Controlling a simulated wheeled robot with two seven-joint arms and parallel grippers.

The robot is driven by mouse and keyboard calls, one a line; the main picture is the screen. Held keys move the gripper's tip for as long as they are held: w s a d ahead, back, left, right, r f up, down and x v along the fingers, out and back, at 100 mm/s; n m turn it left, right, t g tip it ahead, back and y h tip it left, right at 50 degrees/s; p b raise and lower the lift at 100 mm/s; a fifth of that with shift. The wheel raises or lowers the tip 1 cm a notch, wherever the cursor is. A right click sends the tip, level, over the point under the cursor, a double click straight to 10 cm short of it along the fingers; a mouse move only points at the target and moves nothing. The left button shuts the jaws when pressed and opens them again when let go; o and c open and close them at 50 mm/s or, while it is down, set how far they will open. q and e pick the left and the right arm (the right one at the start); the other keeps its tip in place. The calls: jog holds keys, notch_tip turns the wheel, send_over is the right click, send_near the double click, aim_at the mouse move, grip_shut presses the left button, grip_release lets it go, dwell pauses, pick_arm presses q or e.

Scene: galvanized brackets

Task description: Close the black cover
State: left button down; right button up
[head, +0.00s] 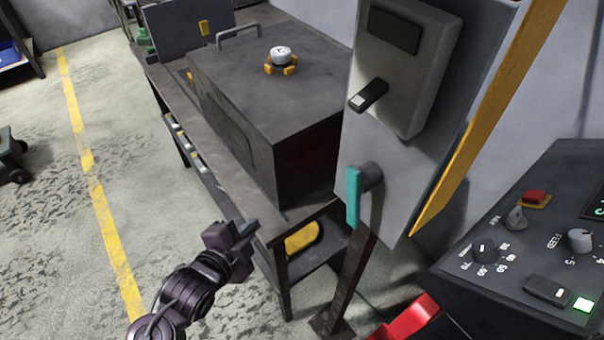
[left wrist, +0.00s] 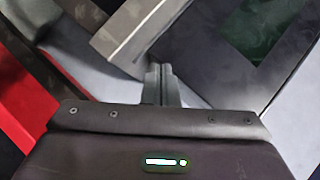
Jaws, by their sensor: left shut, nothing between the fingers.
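A large dark grey box (head: 270,85) stands on a workbench, its top flat and its near end dark. Its long left side carries a darker, greenish window-like panel (head: 222,118). In the left wrist view a dark panel with a greenish window (left wrist: 255,28) lies beyond my fingers. I cannot tell for sure which part is the black cover or whether it stands open. My left gripper (head: 246,238) is low, in front of the bench's near corner and apart from the box. Its fingers (left wrist: 160,84) are shut and empty. My right gripper is out of view.
A grey upright panel with a teal handle (head: 353,196) stands right of the box. A black control console (head: 520,255) fills the lower right, with a red object (head: 408,318) beside it.

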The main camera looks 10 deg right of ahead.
pick_arm(q)
jog(key=s+d+r+m+t+h, duration=0.1)
jog(key=s+d+r+m+h, duration=0.2)
jog(key=d+r+m+h, duration=0.45)
jog(key=w+d+f+m+y+p, duration=0.1)
jog(key=w+d+p, duration=0.3)
jog(key=w, duration=0.6)
jog(key=shift+w+f+m, duration=0.35)
jog(key=shift+w+f, duration=0.05)
jog(key=shift+f, duration=0.25)
